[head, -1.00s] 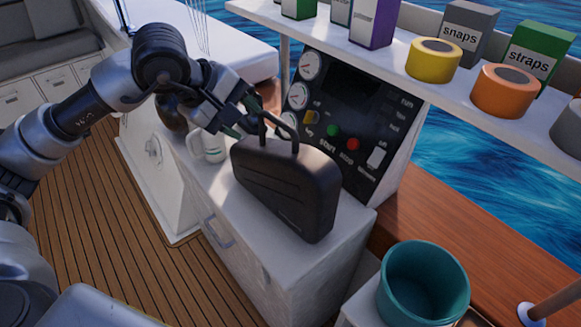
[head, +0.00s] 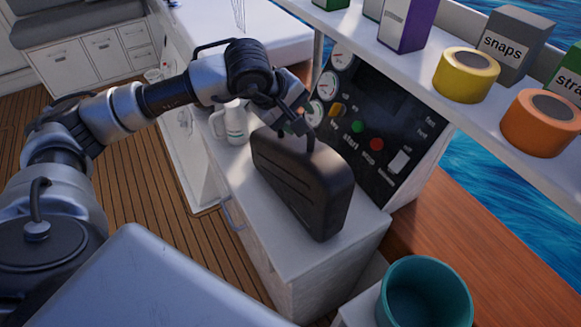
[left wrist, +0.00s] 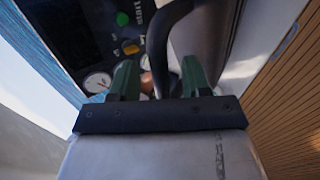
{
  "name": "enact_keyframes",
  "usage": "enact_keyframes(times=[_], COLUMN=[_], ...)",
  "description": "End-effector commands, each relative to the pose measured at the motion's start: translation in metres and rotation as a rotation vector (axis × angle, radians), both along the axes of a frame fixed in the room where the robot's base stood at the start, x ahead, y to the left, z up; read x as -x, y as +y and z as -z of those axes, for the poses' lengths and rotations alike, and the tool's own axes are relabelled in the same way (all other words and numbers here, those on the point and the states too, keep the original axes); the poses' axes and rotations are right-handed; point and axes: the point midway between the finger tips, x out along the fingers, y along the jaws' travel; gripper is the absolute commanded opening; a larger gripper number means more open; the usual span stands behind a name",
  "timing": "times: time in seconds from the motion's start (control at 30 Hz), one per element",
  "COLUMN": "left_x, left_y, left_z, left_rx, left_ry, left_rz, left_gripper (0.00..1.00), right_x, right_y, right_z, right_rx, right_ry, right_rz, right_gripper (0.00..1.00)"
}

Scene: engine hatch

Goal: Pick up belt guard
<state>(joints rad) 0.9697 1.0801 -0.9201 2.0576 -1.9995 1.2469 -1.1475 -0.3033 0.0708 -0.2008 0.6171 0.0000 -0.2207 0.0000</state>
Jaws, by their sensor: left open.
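The belt guard (head: 300,180) is a black, case-like cover with a looped handle on top. It stands upright on the white cabinet top, in front of the control panel. My left gripper (head: 302,128) is at its handle, coming from above and behind. In the left wrist view, the left gripper's two green fingers (left wrist: 158,82) are apart, and the dark handle (left wrist: 158,45) shows between them. Whether a finger touches the handle cannot be told. In the head view my wrist hides part of the handle. My right gripper is not in view.
The control panel (head: 372,120) with gauges and buttons rises close behind the guard. A white bottle or mug (head: 233,122) stands to its left. A shelf with tape rolls (head: 467,75) and boxes overhangs at upper right. A teal bucket (head: 425,295) is at lower right.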

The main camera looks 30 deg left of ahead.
Motion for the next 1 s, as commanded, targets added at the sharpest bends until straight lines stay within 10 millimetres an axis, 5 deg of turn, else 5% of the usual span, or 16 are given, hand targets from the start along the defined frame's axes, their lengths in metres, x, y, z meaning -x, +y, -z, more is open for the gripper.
enact_keyframes(times=[0.43, 0.77, 1.0], left_x=[-0.012, -0.012, -0.012], left_y=[-0.006, -0.006, -0.006], left_z=[0.022, 0.021, 0.021], left_rx=[0.000, 0.000, 0.000], left_ry=[0.000, 0.000, 0.000], left_rz=[-0.001, -0.001, -0.001], left_gripper=[0.48, 0.00, 0.00], right_x=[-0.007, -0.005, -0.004], right_y=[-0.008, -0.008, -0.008], right_z=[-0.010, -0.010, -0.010], right_rx=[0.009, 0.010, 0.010], right_ry=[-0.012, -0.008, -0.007], right_rz=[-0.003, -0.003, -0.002], right_gripper=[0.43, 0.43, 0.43])
